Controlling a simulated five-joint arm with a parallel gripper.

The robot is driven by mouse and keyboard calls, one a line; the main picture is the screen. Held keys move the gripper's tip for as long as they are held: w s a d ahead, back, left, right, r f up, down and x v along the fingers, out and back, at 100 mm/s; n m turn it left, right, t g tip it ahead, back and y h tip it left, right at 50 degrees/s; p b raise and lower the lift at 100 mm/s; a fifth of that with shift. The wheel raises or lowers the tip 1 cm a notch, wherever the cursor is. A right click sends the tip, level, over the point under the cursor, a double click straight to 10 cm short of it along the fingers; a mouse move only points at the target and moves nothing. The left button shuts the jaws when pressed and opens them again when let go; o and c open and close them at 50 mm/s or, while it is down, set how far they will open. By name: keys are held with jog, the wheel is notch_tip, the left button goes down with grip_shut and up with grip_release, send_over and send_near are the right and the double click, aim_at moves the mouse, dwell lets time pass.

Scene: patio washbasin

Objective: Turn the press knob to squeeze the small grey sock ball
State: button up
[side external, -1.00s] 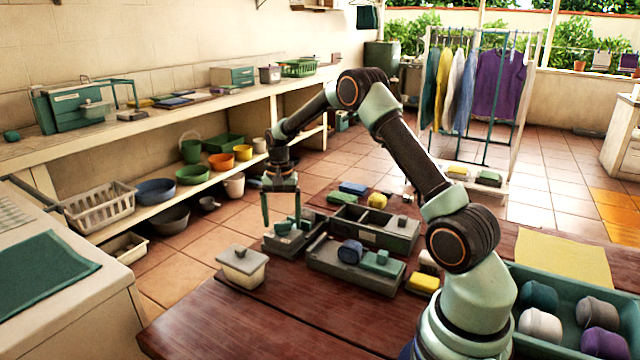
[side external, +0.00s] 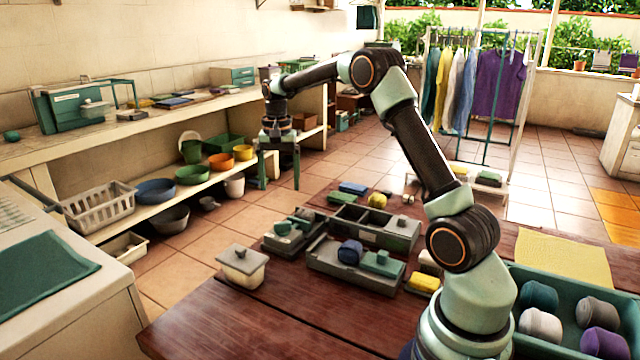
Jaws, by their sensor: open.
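My gripper (side external: 279,186) is open and empty. It hangs fingers down, raised beyond the far left edge of the wooden table in the picture. A low dark-grey unit with green blocks on top (side external: 285,229) sits on the table, below and apart from the fingers. A grey tray-like unit (side external: 345,272) to its right holds a dark blue roll and a green block. I cannot tell for sure which part is the press knob. I cannot make out a small grey sock ball; a light-grey rolled ball (side external: 541,324) lies in the teal crate.
The teal crate (side external: 515,275) also holds teal and purple rolls at the right. A divided grey box (side external: 402,243) stands behind the grey unit. A lidded pot (side external: 242,267) stands front left. Yellow sponges and a yellow cloth (side external: 565,257) lie near my arm. The table's front left is clear.

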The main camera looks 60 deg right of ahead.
aim_at(282, 222)
jog(key=shift+r, duration=0.65)
notch_tip(282, 222, down, 12)
jog(key=n, duration=0.2)
jog(key=shift+w+d+f+n, duration=0.1)
jog(key=shift+f+n, duration=0.05)
jog(key=shift+n, duration=0.15)
